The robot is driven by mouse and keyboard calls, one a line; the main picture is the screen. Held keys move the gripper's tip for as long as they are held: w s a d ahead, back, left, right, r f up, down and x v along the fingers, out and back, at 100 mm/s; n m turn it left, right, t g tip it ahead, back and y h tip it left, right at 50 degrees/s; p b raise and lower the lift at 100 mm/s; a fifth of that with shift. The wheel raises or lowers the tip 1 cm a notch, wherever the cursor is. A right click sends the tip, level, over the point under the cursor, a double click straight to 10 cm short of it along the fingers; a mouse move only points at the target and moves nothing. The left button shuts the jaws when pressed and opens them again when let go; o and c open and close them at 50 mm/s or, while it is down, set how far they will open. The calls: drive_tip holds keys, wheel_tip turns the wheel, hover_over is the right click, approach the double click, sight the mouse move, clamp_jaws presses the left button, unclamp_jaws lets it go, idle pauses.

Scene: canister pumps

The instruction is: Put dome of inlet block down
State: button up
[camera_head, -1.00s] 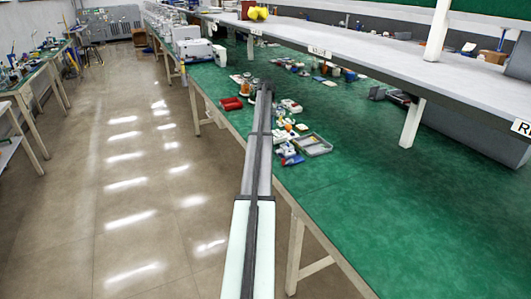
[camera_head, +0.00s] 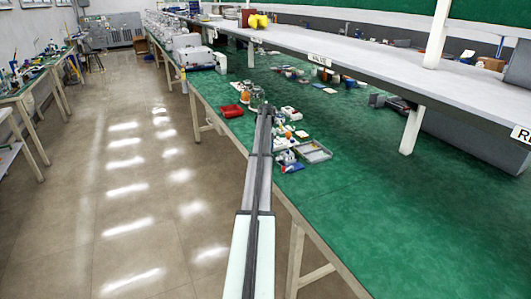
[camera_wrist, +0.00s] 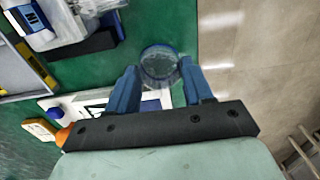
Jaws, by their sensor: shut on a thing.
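The dome (camera_wrist: 160,66) is a clear round cap with a blue rim in the wrist view. My gripper (camera_wrist: 160,70) has its two blue fingers on either side of the rim, shut on it. In the head view my arm reaches away over the bench's left edge, and the dome cannot be made out there. I cannot pick out the rest of the inlet block with certainty.
A grey tray (camera_head: 313,155), a red box (camera_head: 231,111) and several small parts crowd the green bench (camera_head: 350,205) around the arm's end. A raised shelf (camera_head: 400,84) runs along the right. The bench's near right is clear.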

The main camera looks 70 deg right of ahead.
drive_tip(key=shift+f, duration=0.75)
drive_tip(key=shift+f, duration=0.15)
drive_tip(key=o, duration=1)
wheel_tip(320, 180, up, 12)
drive_tip(key=shift+r, duration=0.15)
